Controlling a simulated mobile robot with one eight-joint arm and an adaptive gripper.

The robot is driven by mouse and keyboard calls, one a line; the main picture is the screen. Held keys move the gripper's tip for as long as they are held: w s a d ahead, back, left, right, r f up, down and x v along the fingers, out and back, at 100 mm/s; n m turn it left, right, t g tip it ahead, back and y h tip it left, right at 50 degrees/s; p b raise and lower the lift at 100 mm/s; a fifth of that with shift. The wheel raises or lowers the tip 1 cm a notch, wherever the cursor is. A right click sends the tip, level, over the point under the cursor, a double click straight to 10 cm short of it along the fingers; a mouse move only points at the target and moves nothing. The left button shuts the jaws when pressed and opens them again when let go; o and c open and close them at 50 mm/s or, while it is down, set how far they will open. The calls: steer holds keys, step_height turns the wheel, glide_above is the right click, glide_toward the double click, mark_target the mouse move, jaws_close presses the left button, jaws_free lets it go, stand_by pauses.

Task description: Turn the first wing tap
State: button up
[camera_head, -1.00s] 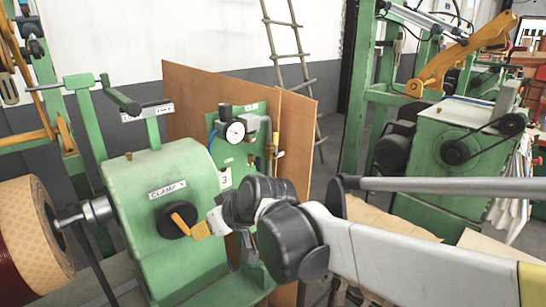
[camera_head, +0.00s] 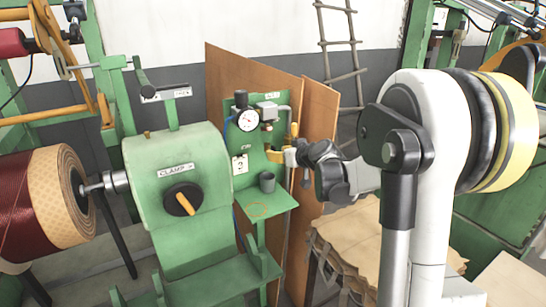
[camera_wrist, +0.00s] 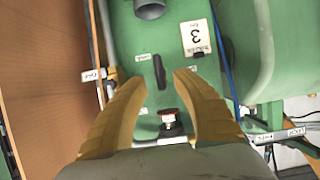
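A dark, narrow handle that looks like a wing tap (camera_wrist: 159,72) stands on the green panel (camera_wrist: 135,30) in the wrist view. A small label lies beside it. My gripper (camera_wrist: 150,75) is open, its two yellow fingers spread on either side of the handle with gaps to both. I cannot tell how far the fingertips are from the panel. A red-topped fitting (camera_wrist: 170,115) shows between the fingers, closer to the palm. In the head view my gripper (camera_head: 278,155) is at the right side of the gauge panel, and I cannot make out the tap there.
Brown boards (camera_head: 225,75) stand close behind. A blue hose (camera_wrist: 222,60) runs nearby.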

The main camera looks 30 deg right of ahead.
steer(key=shift+b+x, duration=0.35)
steer(key=shift+x, duration=1.45)
jaws_close()
steer(key=shift+s, duration=0.1)
